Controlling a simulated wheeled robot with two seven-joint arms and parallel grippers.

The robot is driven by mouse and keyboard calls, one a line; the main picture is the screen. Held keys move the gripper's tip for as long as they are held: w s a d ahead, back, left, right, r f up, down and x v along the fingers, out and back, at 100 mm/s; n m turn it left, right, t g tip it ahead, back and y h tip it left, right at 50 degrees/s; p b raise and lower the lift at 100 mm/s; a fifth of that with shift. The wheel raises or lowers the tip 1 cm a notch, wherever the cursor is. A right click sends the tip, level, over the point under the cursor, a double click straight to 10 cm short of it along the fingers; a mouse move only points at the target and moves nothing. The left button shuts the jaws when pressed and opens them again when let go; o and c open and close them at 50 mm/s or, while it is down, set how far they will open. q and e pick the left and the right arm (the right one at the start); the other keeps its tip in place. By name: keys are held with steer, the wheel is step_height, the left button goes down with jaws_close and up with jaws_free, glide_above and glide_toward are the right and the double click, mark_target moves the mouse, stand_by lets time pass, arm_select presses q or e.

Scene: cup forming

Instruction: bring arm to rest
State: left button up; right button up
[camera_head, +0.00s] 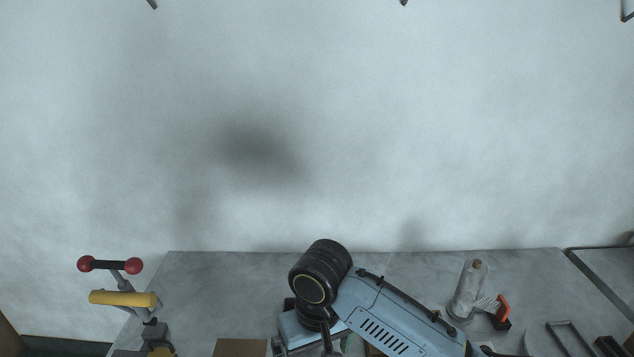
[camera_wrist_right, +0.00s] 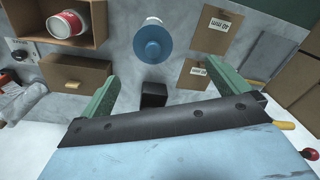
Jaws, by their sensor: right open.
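My right arm (camera_head: 395,318), light blue with black joints, reaches in over the workbench at the bottom of the head view. My right gripper (camera_wrist_right: 162,74) shows in the right wrist view with its two green fingers spread apart and nothing held between them. Beyond the fingertips is a round blue object (camera_wrist_right: 152,44) with a white part behind it, apart from the fingers. A small black block (camera_wrist_right: 153,94) shows between the fingers, nearer the gripper's dark bar. My left gripper is in neither view.
The grey workbench (camera_head: 220,280) stands against a pale wall. A lever with red knobs (camera_head: 133,265) and a yellow handle (camera_head: 122,298) is at its left. A corked bottle (camera_head: 468,290) stands right of my arm. An open box holds a red-and-white can (camera_wrist_right: 66,24); cardboard pieces (camera_wrist_right: 217,30) lie opposite.

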steer(key=s+f+y, duration=0.3)
steer(key=s+f, duration=0.1)
steer(key=s, duration=0.1)
steer(key=s+d+f+m+t+h, duration=0.1)
steer(key=s+d+f+t+h, duration=0.1)
steer(key=s+d, duration=0.7)
steer(key=s+d+f+m+t+h, duration=0.15)
steer(key=s+d, duration=0.35)
steer(key=d, duration=0.8)
step_height(320, 180, down, 34)
steer(key=s+g+b, duration=0.1)
steer(key=s+b, duration=0.2)
steer(key=b, duration=0.6)
steer(key=s+d+f+b, duration=0.1)
steer(key=s+f+b, duration=0.2)
steer(key=s+f, duration=0.5)
steer(key=s+d+f+g+b, duration=0.1)
steer(key=s+f+b, duration=0.3)
steer(key=s+f, duration=0.4)
step_height(320, 180, down, 6)
steer(key=shift+d+r, duration=0.1)
steer(key=shift+d, duration=0.6)
